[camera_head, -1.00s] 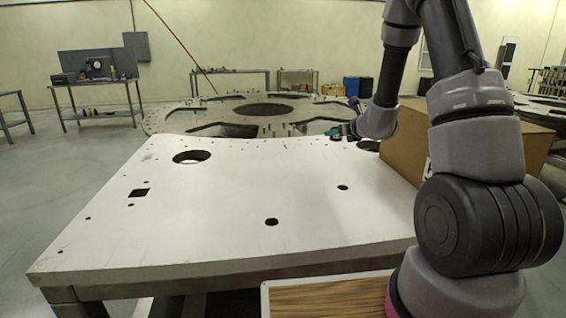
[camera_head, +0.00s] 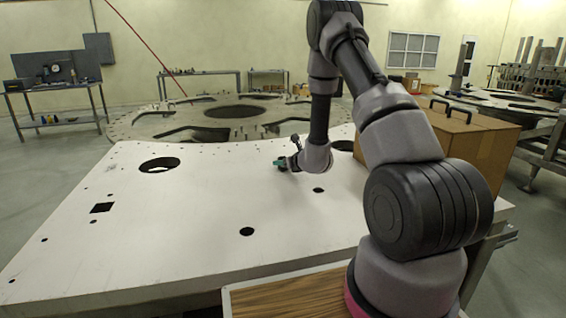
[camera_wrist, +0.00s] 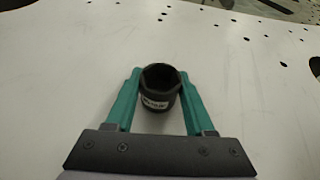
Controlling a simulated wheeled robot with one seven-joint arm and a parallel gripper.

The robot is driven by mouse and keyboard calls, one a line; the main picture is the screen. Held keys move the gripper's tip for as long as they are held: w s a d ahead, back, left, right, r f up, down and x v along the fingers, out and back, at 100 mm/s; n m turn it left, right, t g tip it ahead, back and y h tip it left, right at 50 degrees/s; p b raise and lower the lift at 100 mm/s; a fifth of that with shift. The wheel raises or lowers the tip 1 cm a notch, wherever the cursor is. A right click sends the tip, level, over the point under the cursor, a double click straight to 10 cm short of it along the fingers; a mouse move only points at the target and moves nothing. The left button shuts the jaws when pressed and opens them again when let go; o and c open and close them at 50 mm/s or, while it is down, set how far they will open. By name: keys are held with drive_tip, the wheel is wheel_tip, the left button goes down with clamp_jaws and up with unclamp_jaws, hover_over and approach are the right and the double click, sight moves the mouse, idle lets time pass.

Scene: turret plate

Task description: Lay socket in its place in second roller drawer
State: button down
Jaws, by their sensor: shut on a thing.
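The socket (camera_wrist: 160,92) is a short black cylinder with a white label and an open hexagonal end that faces the wrist camera. My gripper (camera_wrist: 160,88) has green fingers and is shut on the socket, one finger on each side. In the head view my gripper (camera_head: 280,164) is small, over the far middle part of the white plate. The socket cannot be made out clearly there. The roller drawer is not in view.
The white plate (camera_head: 200,215) has several holes and is otherwise bare. A cardboard box (camera_head: 470,150) stands at its right, behind my arm. A wood-topped surface (camera_head: 290,295) lies at the near edge. A large ring plate (camera_head: 190,115) stands behind.

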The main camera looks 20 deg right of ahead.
drive_tip(key=shift+c, duration=1.3)
unclamp_jaws()
drive_tip(key=shift+f, duration=0.1)
